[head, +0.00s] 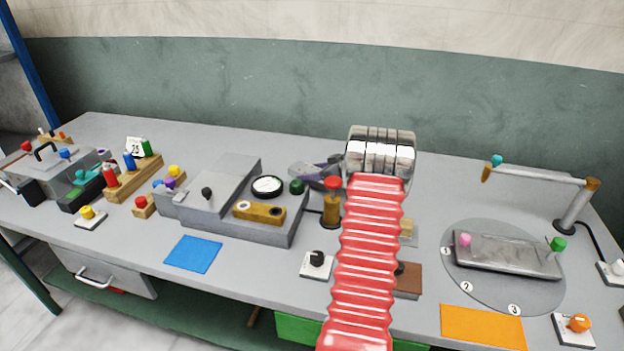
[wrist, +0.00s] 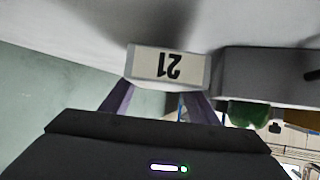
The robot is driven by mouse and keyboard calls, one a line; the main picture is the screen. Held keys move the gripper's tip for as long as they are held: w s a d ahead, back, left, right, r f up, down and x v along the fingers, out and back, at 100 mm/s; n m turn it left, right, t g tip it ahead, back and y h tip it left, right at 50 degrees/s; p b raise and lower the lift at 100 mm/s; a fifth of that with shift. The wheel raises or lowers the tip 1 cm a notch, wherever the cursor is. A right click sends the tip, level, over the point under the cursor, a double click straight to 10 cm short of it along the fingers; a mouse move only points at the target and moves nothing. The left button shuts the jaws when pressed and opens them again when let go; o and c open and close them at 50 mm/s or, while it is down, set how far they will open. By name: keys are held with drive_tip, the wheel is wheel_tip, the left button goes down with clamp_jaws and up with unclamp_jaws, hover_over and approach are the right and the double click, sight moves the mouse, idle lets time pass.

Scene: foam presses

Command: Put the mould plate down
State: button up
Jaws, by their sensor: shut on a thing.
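My gripper (head: 313,173) is behind my red-sleeved arm in the head view, near the back of the bench, with its purple-grey fingers partly covered. In the wrist view the gripper (wrist: 160,92) is shut on a pale block marked 21 (wrist: 168,65), which I take to be the mould plate. It appears upside down there, between the fingertips.
A grey press with a dial (head: 267,186) and a green knob (head: 297,187) stands left of my gripper. A red-topped post (head: 331,200) is close in front. A blue mat (head: 193,254) and an orange mat (head: 482,326) lie bare. A turntable (head: 470,285) is at right.

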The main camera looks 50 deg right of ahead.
sight(312, 171)
wheel_tip(312, 171, up, 7)
drive_tip(key=shift+r, duration=0.15)
idle(1.0)
